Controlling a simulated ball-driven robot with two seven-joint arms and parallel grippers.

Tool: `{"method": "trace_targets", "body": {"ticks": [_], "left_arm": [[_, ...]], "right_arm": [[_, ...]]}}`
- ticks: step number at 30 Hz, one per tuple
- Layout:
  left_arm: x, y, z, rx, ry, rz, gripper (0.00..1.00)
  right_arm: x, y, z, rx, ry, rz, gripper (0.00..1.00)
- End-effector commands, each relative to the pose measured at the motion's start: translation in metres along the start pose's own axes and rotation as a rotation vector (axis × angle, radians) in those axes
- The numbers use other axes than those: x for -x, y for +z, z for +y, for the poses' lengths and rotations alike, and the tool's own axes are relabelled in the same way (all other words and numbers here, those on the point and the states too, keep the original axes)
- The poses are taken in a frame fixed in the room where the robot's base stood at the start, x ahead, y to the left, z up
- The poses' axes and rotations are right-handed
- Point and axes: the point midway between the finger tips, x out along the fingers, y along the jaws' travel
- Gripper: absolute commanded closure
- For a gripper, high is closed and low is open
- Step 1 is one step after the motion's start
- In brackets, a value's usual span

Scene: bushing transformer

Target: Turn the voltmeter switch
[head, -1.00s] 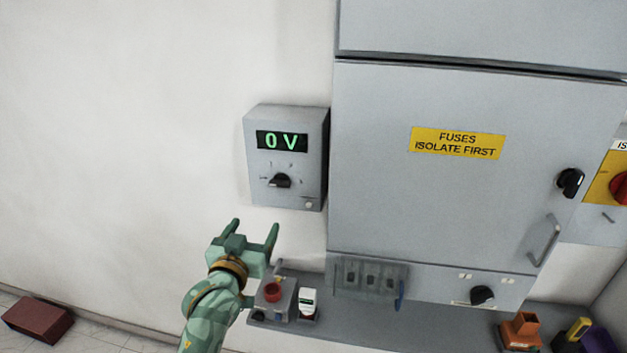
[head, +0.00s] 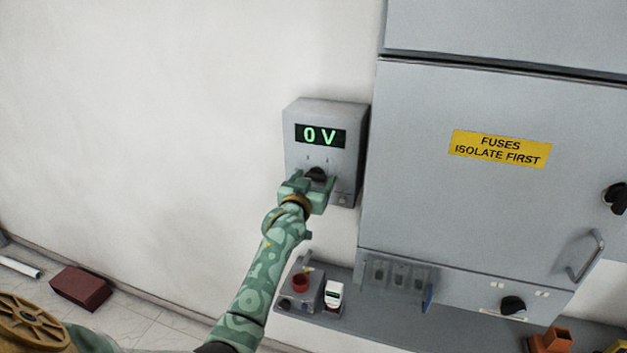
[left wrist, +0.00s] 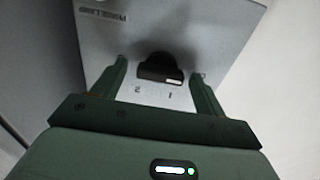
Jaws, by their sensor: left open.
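The voltmeter (head: 350,155) is a grey box on the white wall with a green "0 V" display (head: 320,136). Its black rotary switch (head: 316,174) sits below the display, partly hidden by my left gripper in the head view. My left gripper (head: 313,181) is green and open, with its fingers at either side of the switch. In the left wrist view the switch (left wrist: 160,69) lies between the two spread fingertips (left wrist: 161,68), with a gap on each side. Whether the fingertips touch the voltmeter face cannot be told. My right gripper is not in view.
A large grey cabinet (head: 480,215) with a yellow label stands just right of the voltmeter. A shelf (head: 385,322) below carries a small box with a red button (head: 301,283) and a white device (head: 334,294). The wall left of the voltmeter is clear.

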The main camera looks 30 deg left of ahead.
Motion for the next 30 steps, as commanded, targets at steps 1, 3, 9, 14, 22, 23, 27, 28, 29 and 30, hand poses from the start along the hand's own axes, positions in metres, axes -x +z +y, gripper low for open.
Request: {"method": "trace_targets", "body": {"ticks": [1,3,9,14,22,23,27,28,29,30], "left_arm": [[-0.0014,0.0003,-0.0002,-0.001,0.000,-0.001,0.27],[-0.0021,0.0006,-0.0002,-0.001,0.000,-0.001,0.27],[-0.0019,0.0005,0.0000,-0.001,0.000,-0.001,0.33],[-0.0018,0.0004,0.0000,0.000,0.000,-0.001,0.72],[-0.0017,0.0003,0.0000,-0.017,0.000,-0.001,0.72],[-0.0017,0.0002,0.0000,-0.023,0.000,-0.002,0.72],[-0.0019,-0.0003,0.0000,-0.079,0.000,-0.002,0.72],[-0.0019,-0.0005,0.0002,-0.095,0.000,-0.002,0.72],[-0.0020,-0.0007,0.0002,-0.113,0.000,-0.002,0.72],[-0.0021,-0.0009,0.0003,-0.139,0.000,-0.001,0.72]], "right_arm": [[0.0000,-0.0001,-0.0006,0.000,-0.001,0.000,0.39],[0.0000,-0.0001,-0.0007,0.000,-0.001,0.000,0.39],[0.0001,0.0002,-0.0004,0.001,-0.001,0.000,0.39],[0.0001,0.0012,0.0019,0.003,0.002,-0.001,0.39],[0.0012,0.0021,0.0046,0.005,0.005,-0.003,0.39],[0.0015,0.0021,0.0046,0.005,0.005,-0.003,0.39],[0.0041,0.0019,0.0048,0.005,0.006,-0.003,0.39],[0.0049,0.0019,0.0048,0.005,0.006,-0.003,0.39],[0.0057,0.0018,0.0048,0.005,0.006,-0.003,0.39],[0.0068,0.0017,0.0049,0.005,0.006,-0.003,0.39]]}}
